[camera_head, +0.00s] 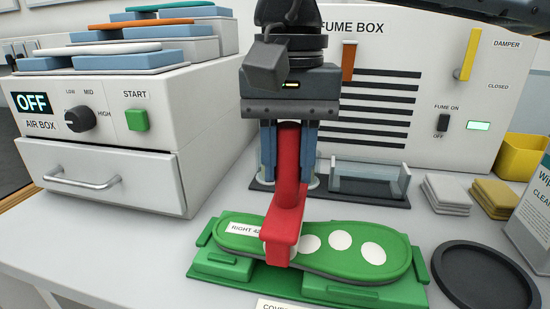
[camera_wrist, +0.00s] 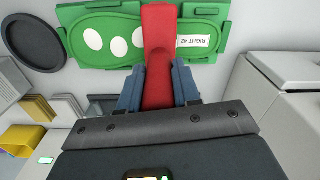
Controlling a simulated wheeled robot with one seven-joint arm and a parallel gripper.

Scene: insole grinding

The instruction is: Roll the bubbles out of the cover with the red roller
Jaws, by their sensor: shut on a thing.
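My gripper (camera_head: 288,165) is shut on the red roller (camera_head: 287,205) and holds it upright in the head view. The roller's lower end is over the green cover (camera_head: 252,226) on the insole, near the label "RIGHT 42". I cannot tell whether it touches. Several white round bubbles (camera_head: 341,240) show on the cover to the right of the roller; one is partly hidden by it. The insole lies in a green holder (camera_head: 215,264). The wrist view also shows the roller (camera_wrist: 158,50) between my fingers and the white bubbles (camera_wrist: 94,39) beside it.
A dark round dish (camera_head: 484,276) lies right of the holder. A clear-walled rack (camera_head: 368,184) stands behind it. Grey pads (camera_head: 446,193) and tan pads (camera_head: 496,198) lie at the right. The air box (camera_head: 110,135) is at the left, the fume box (camera_head: 470,120) behind.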

